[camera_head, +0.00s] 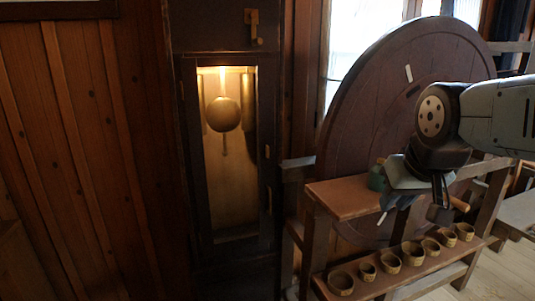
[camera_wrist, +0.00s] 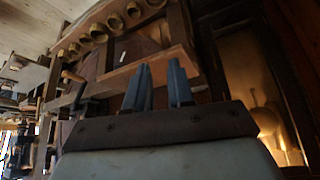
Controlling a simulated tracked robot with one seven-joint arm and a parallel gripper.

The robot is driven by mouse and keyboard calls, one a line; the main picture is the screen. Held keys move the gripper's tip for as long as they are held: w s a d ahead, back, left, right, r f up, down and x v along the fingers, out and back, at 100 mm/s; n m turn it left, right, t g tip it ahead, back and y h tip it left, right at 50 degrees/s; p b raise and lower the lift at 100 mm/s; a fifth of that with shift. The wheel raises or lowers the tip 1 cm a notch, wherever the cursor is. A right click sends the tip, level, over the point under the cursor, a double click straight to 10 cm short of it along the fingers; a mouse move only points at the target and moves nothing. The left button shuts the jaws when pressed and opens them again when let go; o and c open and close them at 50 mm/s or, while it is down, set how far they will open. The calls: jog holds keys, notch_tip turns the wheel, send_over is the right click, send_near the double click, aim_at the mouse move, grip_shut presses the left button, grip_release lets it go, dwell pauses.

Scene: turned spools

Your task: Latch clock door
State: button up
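The tall dark clock case (camera_head: 183,150) stands left of centre in the head view. Its lit interior shows a round pendulum bob (camera_head: 224,115) and hanging weights. The narrow dark door frame (camera_head: 267,120) has small wooden fittings on its right side, one of them a latch-like piece (camera_head: 267,152). I cannot tell whether the door is fully closed. My gripper (camera_head: 441,205) is at the right, well away from the clock, above the bench. In the wrist view its two fingers (camera_wrist: 160,80) stand apart with nothing between them. The lit clock interior (camera_wrist: 240,70) shows at the right there.
A lower shelf holds several small cups (camera_head: 341,283). A wooden peg-like piece (camera_head: 254,25) sits above the clock opening.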

jog(key=shift+o, duration=0.9)
jog(key=w+a+n+t, duration=0.1)
jog(key=w+a+t, duration=0.1)
jog(key=w, duration=1)
jog(key=shift+a+f, duration=0.45)
jog(key=shift+a, duration=0.15)
jog(key=w+a+f+n+t+y, duration=0.1)
jog(key=w+a+f+t+y, duration=0.1)
jog(key=w+a, duration=0.5)
jog(key=w+a+f+n+t+y, duration=0.1)
jog(key=w+a, duration=0.5)
jog(key=w, duration=1.1)
jog(key=w+a+f+n+t+y, duration=0.1)
jog(key=w+a+f+t+y, duration=0.2)
jog(key=w, duration=0.9)
jog(key=a+f+t, duration=0.2)
jog(key=a, duration=0.2)
jog(key=shift+w+a+f+t, duration=0.15)
jog(key=shift+a+f+t, duration=0.2)
jog(key=shift+t, duration=0.05)
jog(key=shift+c, duration=0.2)
grip_shut()
